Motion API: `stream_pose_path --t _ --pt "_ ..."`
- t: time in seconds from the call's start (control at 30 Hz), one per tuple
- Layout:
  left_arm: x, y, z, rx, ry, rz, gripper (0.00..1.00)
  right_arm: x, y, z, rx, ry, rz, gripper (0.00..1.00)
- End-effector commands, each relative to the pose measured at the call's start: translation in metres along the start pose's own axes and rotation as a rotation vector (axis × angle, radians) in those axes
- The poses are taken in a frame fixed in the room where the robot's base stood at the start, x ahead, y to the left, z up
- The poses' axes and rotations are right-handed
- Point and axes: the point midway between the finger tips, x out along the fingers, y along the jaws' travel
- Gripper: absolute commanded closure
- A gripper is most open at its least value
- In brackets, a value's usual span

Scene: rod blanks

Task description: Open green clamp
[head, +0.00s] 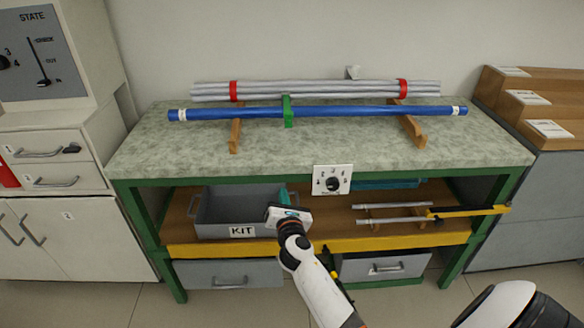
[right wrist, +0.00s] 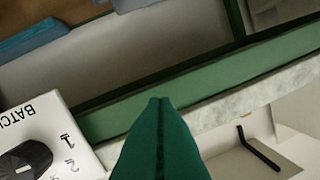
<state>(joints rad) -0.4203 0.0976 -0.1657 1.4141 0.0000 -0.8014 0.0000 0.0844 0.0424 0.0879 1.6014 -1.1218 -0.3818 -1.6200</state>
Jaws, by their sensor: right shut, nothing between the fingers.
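The green clamp (head: 288,112) stands on the bench top, at the middle of a long blue rod (head: 360,112). It is small in the head view, and I cannot tell whether its jaw is open or shut. My right gripper (head: 284,196) is in front of the bench near the grey kit bin, below the bench top and well apart from the clamp. Its green fingers also fill the lower middle of the right wrist view (right wrist: 160,103), shut and empty. The clamp does not show in that view. My left gripper is out of view.
Grey rods (head: 320,90) with red bands lie behind the blue rod on wooden supports (head: 413,130). A white dial plate (head: 333,180) is on the bench's front edge, also at left in the wrist view (right wrist: 75,150). The kit bin (head: 215,212) and short rods (head: 390,206) occupy the shelf.

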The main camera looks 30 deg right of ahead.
Motion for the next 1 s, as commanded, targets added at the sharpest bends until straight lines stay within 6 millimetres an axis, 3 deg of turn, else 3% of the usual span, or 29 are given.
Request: stream_pose_path --t 0.03,0.1,0.2,0.27,0.67,1.0 --pt "0.014 0.0 0.004 -0.001 -0.009 0.001 0.44 0.005 -0.001 -0.021 -0.104 0.097 0.001 1.0" --pt "0.012 0.001 0.01 -0.002 -0.014 0.002 0.44 0.005 -0.004 -0.057 -0.234 0.196 0.019 1.0" --pt "0.009 0.001 0.015 -0.004 -0.017 0.002 0.44 0.002 -0.006 -0.088 -0.345 0.277 0.047 1.0" --pt "0.007 0.001 0.016 -0.004 -0.017 0.002 0.44 0.001 -0.007 -0.097 -0.378 0.3 0.058 1.0" --pt "0.005 0.001 0.018 -0.004 -0.018 0.002 0.44 0.005 -0.009 -0.102 -0.39 0.305 0.06 1.0" --pt "0.002 0.001 0.021 -0.004 -0.021 0.002 0.44 0.057 -0.008 -0.118 -0.388 0.305 0.06 1.0"
